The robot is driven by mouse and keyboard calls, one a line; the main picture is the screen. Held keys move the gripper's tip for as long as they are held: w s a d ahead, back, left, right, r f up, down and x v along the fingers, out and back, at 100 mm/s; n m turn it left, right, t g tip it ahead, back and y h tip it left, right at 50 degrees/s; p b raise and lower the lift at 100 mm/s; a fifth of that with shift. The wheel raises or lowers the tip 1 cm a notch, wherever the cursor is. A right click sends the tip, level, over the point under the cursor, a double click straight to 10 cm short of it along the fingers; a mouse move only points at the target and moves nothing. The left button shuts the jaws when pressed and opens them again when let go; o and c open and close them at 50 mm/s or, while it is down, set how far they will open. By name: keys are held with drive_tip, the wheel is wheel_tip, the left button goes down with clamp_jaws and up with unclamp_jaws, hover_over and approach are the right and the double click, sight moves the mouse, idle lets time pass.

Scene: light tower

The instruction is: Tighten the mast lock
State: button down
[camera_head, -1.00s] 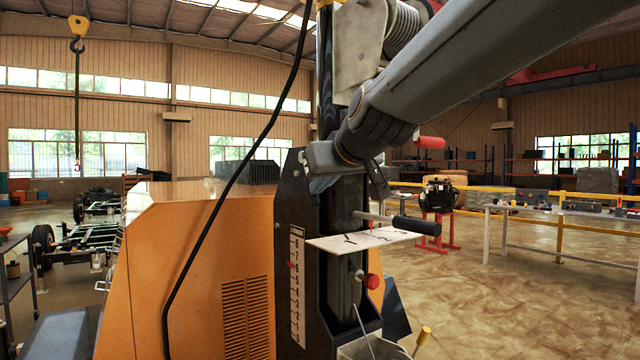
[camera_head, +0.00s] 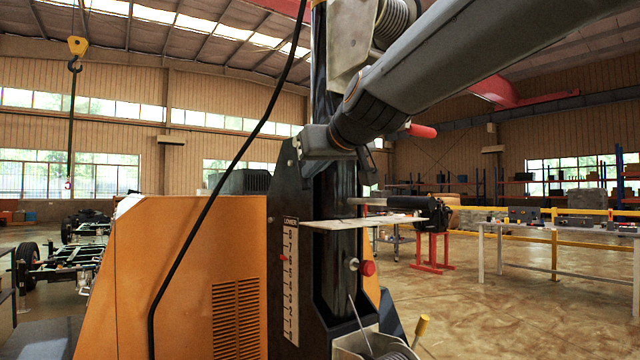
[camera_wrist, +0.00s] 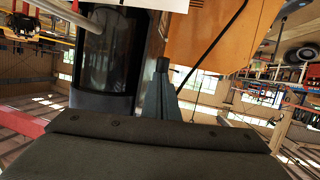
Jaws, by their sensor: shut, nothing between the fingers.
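The black mast (camera_head: 335,260) stands upright in front of me. A metal rod (camera_head: 365,201) with a black grip (camera_head: 432,213) sticks out to its right, just above a thin pale plate (camera_head: 350,223). A red knob (camera_head: 367,268) sits lower on the mast. I cannot tell for certain which part is the mast lock; the rod with the grip looks like its lever. My gripper (camera_wrist: 163,68) is shut and empty beside the mast in the wrist view.
An orange housing (camera_head: 195,270) stands left of the mast, with a black cable hanging in front. A yellow-tipped lever (camera_head: 422,326) is low at right. The floor to the right is open, up to a workbench (camera_head: 560,232).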

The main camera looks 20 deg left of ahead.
drive_tip(key=b, duration=0.3)
drive_tip(key=shift+w+a+f+t, duration=0.15)
drive_tip(key=shift+f+t, duration=0.15)
drive_tip(key=shift+f, duration=0.1)
drive_tip(key=shift+y+b, duration=0.3)
drive_tip(key=shift+b, duration=0.1)
drive_tip(key=shift+w+a+f+b, duration=0.3)
drive_tip(key=shift+a+b, duration=0.15)
drive_tip(key=shift+b, duration=0.15)
drive_tip(key=shift+w+a+f+b, duration=0.15)
drive_tip(key=shift+a+f+b, duration=0.1)
drive_tip(key=shift+a+b, duration=0.3)
drive_tip(key=shift+d, duration=0.1)
drive_tip(key=shift+s+d+f+b, duration=0.1)
drive_tip(key=shift+s+d+b, duration=0.15)
drive_tip(key=shift+b, duration=0.1)
drive_tip(key=f+b+v, duration=0.2)
drive_tip(key=f+v, duration=0.1)
drive_tip(key=v, duration=1)
drive_tip(key=shift+s+d+r+b, duration=0.2)
drive_tip(key=shift+s+d+b, duration=0.05)
drive_tip(key=shift+s+b, duration=0.05)
